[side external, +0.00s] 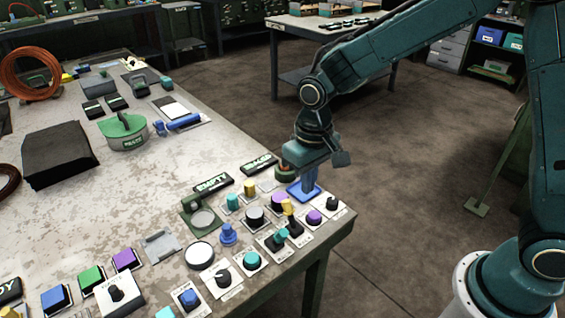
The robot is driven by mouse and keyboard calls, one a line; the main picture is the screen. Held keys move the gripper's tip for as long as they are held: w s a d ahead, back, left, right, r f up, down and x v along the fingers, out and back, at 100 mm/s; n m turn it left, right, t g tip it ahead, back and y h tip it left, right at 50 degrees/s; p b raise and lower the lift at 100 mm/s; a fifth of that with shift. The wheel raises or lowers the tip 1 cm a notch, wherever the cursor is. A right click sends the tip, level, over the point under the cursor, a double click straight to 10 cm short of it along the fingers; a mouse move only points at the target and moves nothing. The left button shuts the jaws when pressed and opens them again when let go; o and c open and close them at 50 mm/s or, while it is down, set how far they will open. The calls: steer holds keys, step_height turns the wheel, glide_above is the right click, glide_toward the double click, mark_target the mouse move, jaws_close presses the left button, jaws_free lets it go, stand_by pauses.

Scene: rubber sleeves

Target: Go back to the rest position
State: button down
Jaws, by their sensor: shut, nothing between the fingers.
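My gripper (310,183) points down over the right end of the worktable (190,210), just above a small blue tray (303,192). Its fingers are shut with nothing visible between them. I cannot tell whether the fingertips touch the tray. My teal arm reaches in from the right side of the picture.
Coloured knobs and buttons, including a black knob (333,203) and a purple one (314,217), crowd the table's near right corner. A green domed device (124,130), a dark block (57,152) and a copper coil (30,73) stand farther left. Open floor (420,150) lies right of the table.

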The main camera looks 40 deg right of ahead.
steer(key=s+d+r+t, duration=0.1)
steer(key=s+d+r, duration=0.3)
steer(key=r, duration=0.2)
steer(key=s+d+r+t, duration=0.2)
steer(key=s+d+r, duration=0.1)
steer(key=s+r, duration=0.25)
steer(key=s+d+r+t, duration=0.1)
steer(key=s+d+r, duration=0.1)
steer(key=s, duration=0.3)
steer(key=s+d+r+t, duration=0.1)
steer(key=s+d+r, duration=0.1)
steer(key=s, duration=0.4)
steer(key=shift+s+d, duration=0.25)
steer(key=shift+s, duration=0.05)
